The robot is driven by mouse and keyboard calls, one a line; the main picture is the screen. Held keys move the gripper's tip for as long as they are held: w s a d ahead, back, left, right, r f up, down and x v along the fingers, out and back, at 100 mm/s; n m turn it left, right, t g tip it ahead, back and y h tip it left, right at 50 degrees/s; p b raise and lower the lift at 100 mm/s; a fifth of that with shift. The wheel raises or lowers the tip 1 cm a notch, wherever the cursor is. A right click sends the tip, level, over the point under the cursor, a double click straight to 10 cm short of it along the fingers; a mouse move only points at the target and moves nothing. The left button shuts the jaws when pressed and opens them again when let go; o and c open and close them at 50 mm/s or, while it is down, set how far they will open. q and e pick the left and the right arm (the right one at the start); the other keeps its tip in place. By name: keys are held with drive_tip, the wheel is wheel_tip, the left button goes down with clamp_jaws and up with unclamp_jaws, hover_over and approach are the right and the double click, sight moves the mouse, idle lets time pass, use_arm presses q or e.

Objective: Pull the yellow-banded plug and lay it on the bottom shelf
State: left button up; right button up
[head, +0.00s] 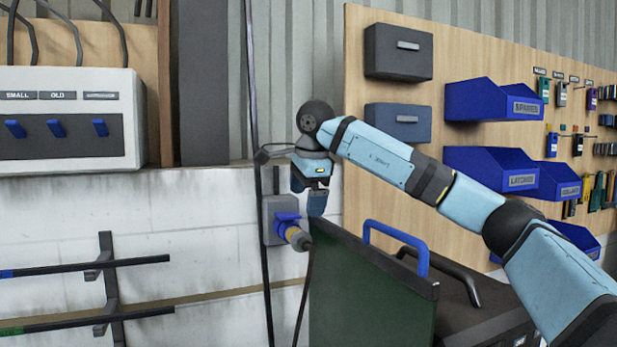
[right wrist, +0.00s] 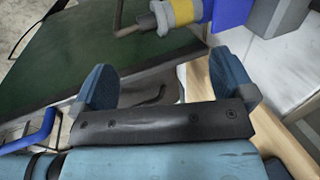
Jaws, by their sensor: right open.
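The yellow-banded plug (head: 298,238) sits in a blue socket on a grey wall box (head: 272,233), with a dark cable hanging from it. In the right wrist view its yellow band (right wrist: 183,11) shows at the top edge, beyond the fingertips. My right gripper (head: 317,201) is above and slightly right of the plug in the head view, apart from it. Its blue fingers are spread and empty in the right wrist view (right wrist: 168,80). My left gripper is out of view. I cannot make out a bottom shelf in either view.
A wall rack (head: 107,275) with dark bars is at the lower left. Blue bins (head: 490,100) hang on the right board.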

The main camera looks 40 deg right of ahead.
sight(302, 232)
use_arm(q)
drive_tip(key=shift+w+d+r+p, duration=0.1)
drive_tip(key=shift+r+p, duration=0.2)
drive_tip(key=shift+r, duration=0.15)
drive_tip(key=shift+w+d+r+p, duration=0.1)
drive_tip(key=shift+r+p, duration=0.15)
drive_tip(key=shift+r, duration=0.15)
use_arm(e)
drive_tip(key=x, duration=0.9)
drive_tip(key=shift+w+d, duration=0.1)
drive_tip(key=shift+w, duration=0.05)
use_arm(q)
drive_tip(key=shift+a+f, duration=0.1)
use_arm(e)
drive_tip(key=shift+c, duration=0.2)
drive_tip(key=c, duration=1.1)
drive_tip(key=shift+s+r, duration=0.25)
drive_tip(key=shift+s, duration=0.15)
drive_tip(key=c, duration=0.4)
drive_tip(key=shift+o, duration=1.4)
drive_tip(key=c, duration=0.4)
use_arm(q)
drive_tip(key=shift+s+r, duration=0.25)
use_arm(e)
drive_tip(key=shift+s+r, duration=0.1)
drive_tip(key=shift+r, duration=0.05)
drive_tip(key=shift+c, duration=0.9)
